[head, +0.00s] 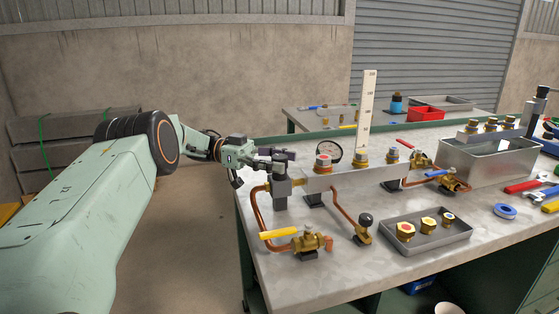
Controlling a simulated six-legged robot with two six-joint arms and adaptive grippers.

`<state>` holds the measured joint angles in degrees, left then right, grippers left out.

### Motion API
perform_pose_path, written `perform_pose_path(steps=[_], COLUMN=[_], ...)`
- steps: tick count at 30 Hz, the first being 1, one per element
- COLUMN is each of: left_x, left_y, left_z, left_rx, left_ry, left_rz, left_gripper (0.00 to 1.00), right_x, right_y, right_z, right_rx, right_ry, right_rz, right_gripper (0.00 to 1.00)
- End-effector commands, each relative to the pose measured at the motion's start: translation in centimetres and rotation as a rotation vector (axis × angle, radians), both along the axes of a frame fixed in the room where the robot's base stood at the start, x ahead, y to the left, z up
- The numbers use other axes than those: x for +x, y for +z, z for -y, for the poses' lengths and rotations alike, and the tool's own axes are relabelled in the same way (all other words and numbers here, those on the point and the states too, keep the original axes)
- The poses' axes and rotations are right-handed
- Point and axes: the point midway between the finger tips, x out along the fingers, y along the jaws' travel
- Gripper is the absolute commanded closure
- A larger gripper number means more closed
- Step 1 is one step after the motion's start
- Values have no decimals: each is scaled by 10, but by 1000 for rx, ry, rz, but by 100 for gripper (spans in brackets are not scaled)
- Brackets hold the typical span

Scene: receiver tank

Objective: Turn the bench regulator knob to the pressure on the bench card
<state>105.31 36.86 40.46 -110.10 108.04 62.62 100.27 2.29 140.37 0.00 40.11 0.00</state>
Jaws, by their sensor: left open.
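My left gripper (283,154) comes in from the left over the bench's left end, open. Its fingers are at the top of a dark grey upright fitting (281,188), which looks like the regulator; whether they touch its knob I cannot tell. A round pressure gauge (329,152) stands just right of it, its reading too small to make out. A tall cream scale strip (367,105) with small marks stands behind the metal manifold (330,178). I cannot make out a separate bench card. My right gripper is not in view.
A yellow-handled valve (308,241) and copper pipes are at the bench's front left. A grey tray (430,238) holds brass fittings. A metal tank (490,160), blue tape roll (505,211) and wrenches (530,182) are at right. The marble-like top is clear near the front.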

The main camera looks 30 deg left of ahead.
Motion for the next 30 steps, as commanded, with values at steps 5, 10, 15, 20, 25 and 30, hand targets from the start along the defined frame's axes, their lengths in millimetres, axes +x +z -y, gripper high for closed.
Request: perform_pose_path(steps=[5, 10, 15, 20, 25, 30], left_x=[0, 0, 0, 0, 1, 1], left_y=[5, 32, 65, 87, 98, 100], left_z=[0, 0, 0, 0, 0, 0], left_rx=[0, 0, 0, 0, 0, 0], left_ry=[0, -1, 0, 0, 0, 0], left_rz=[1, 4, 4, 2, 0, -1], left_gripper=[41, 41, 41, 41, 41, 41], right_x=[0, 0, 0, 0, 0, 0], right_y=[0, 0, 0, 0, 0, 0], right_z=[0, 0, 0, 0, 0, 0], right_rx=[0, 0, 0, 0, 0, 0], right_ry=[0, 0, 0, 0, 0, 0], right_rz=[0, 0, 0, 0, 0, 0], right_gripper=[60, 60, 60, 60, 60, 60])
